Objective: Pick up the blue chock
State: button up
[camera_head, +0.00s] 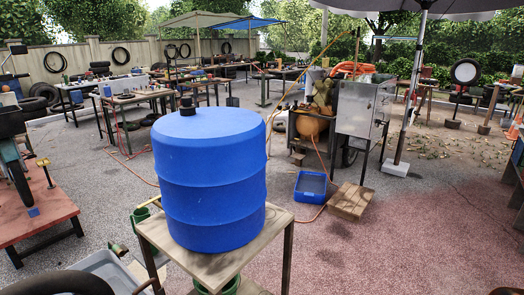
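A small blue block (33,211), which looks like the blue chock, sits on the red platform (35,228) at the left. It lies just in front of the motorcycle's front wheel (18,181). It is small in the picture, so its exact shape and whether it touches the tyre cannot be told. My gripper does not show in this view.
A large blue drum (210,180) stands on a wooden table (165,240) close in front. A grey tub (105,268) is at the lower left. A blue tray (311,187) and wooden pallet (349,201) lie beside the compressor cart (313,125).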

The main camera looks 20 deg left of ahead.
aim_at(34, 212)
jog(key=i, duration=4.5)
jog(key=u, duration=2.85)
jog(key=i, duration=4.85)
jog(key=u, duration=0.35)
